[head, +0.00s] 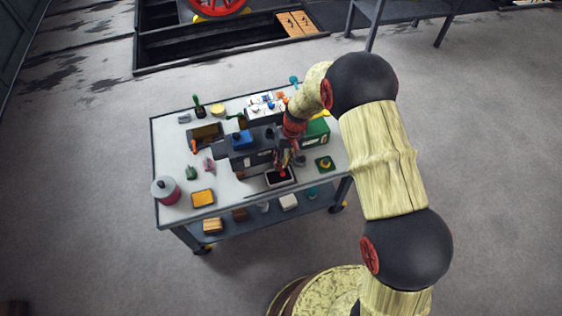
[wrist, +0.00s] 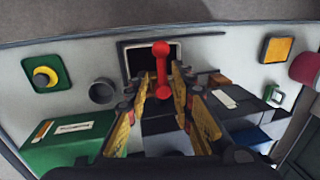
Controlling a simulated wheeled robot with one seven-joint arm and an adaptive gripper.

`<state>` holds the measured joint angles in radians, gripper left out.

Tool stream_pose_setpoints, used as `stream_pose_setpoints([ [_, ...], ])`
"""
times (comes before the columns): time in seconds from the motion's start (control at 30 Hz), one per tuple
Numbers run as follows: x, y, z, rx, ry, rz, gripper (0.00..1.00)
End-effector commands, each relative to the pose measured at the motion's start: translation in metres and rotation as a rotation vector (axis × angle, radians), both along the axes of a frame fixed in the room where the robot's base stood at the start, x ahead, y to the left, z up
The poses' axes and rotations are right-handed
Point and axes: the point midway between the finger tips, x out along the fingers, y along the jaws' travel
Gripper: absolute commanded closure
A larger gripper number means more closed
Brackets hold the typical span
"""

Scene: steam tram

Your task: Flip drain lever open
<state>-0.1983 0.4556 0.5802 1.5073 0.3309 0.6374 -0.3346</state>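The red drain lever (wrist: 161,70), with a rounded knob at each end of a short bar, shows in the wrist view. It lies between my gripper's two fingertips, in line with the black tray beyond. My gripper (wrist: 163,84) is open, with a yellow-padded finger on each side of the lever; I see a gap on both sides and cannot tell any contact. In the head view my gripper (head: 284,160) is at the front right of the grey machine (head: 247,158), and a small red spot, likely the lever's end, shows over the tray. The lever's base is partly hidden.
A black tray (head: 268,181) lies at the trolley's front edge. A green box (head: 315,133) stands right of the machine, and a green pad (head: 325,163) lies in front of it. A red canister (head: 165,189) and yellow block (head: 203,198) stand at left.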

Motion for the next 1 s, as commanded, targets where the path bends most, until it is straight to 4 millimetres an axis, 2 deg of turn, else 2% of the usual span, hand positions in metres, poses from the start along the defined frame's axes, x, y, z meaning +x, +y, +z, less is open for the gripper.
stream_pose_setpoints([
  [0.1, 0.001, 0.0, 0.001, 0.001, -0.002, 0.001, 0.72],
  [0.47, 0.001, 0.001, 0.005, 0.002, -0.002, 0.002, 0.72],
  [0.57, 0.002, -0.001, 0.016, 0.002, -0.004, 0.002, 0.72],
  [1.0, 0.006, -0.018, 0.098, 0.001, -0.003, 0.0, 0.72],
])
